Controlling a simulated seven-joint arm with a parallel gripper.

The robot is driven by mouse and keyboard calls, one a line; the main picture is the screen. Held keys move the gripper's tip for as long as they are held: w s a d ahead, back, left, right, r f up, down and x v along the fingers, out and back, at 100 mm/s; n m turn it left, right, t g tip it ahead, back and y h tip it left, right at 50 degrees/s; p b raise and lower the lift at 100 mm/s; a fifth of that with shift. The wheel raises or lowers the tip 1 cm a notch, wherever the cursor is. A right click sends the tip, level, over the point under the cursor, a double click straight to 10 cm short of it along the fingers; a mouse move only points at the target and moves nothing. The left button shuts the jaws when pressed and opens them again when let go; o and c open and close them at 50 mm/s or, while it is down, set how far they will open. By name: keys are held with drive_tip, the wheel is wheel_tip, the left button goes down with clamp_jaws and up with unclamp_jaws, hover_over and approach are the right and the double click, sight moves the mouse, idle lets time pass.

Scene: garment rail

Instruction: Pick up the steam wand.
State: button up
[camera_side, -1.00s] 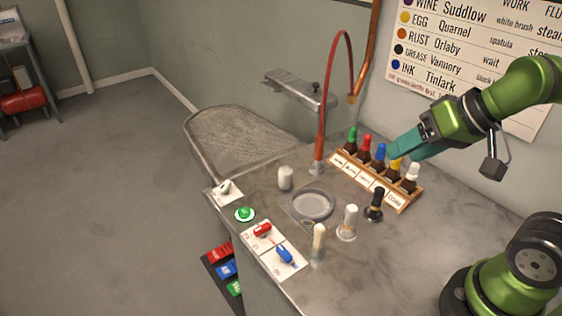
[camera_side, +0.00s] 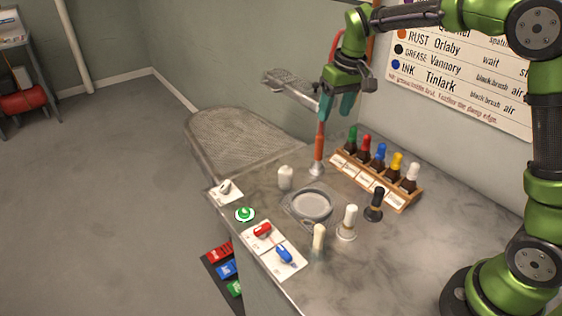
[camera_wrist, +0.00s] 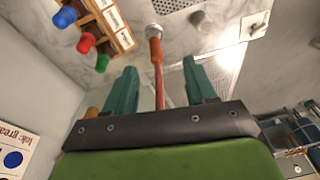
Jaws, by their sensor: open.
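The steam wand (camera_side: 319,147) stands upright at the back of the counter, with a copper-orange grip and a silver lower end. My gripper (camera_side: 336,112) points down just above it, teal fingers apart and empty. In the wrist view the wand (camera_wrist: 155,47) lies in line with the gap between my open fingers (camera_wrist: 160,66), beyond the fingertips. Its thin red hose runs back between the fingers. In the side view my gripper and arm hide most of the hose.
A wooden rack (camera_side: 372,182) of bottles with coloured caps stands close to the right of the wand. A metal arm (camera_side: 292,88) sticks out at the left, near my gripper.

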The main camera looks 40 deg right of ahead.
sight(318, 147)
drive_tip(key=shift+n, duration=0.8)
drive_tip(key=w+f, duration=0.2)
drive_tip(key=f, duration=0.3)
drive_tip(key=w+d+f, duration=0.1)
drive_tip(key=f, duration=0.4)
drive_tip(key=w+f, duration=0.2)
drive_tip(key=f, duration=0.3)
drive_tip(key=shift+w+d+f, duration=0.15)
drive_tip(key=shift+w, duration=0.2)
clamp_jaws()
